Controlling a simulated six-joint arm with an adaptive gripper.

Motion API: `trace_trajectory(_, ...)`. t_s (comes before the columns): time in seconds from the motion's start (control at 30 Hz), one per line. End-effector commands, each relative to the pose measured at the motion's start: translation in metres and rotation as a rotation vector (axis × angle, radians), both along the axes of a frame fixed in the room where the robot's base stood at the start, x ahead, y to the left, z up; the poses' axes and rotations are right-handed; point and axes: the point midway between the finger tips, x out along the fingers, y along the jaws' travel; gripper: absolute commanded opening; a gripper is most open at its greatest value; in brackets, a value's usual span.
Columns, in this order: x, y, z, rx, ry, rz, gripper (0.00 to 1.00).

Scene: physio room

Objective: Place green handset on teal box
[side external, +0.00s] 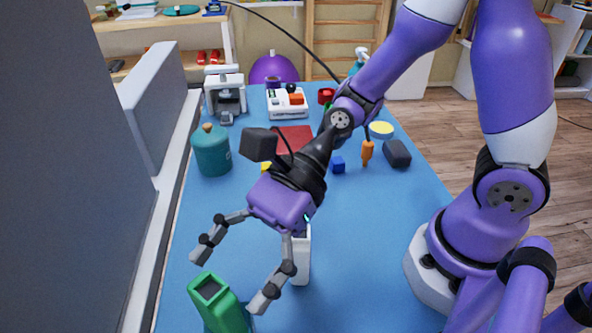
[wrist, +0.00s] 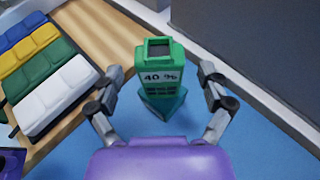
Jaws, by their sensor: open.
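The green handset (side external: 222,308) stands at the near left of the blue table in the side view, slightly tilted, with a dark recess in its top. In the wrist view the handset (wrist: 160,72) shows a "40 %" display and dark keys. A teal angular piece (wrist: 162,108) shows at its lower end; I cannot tell whether this is the teal box. My gripper (side external: 231,276) is open and empty above the handset. In the wrist view the fingers of my gripper (wrist: 160,75) lie either side of the handset, with gaps showing.
A white box (side external: 301,260) stands behind my gripper. A teal corked jar (side external: 212,152), a blue cube (side external: 338,165), an orange tool (side external: 367,152) and a dark grey block (side external: 397,154) stand farther back. A grey panel (side external: 165,105) borders the left.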

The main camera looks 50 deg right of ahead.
Motion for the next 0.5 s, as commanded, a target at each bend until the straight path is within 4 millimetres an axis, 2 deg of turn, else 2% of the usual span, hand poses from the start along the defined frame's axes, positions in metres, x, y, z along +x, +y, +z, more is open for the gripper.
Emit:
trace_trajectory(0.03, 0.002, -0.011, 0.005, 0.0, -0.003, -0.01, 0.88)
trace_trajectory(0.2, 0.002, -0.041, 0.017, -0.001, -0.002, -0.007, 0.88)
trace_trajectory(0.5, 0.0, -0.067, 0.024, -0.033, -0.048, 0.017, 0.88)
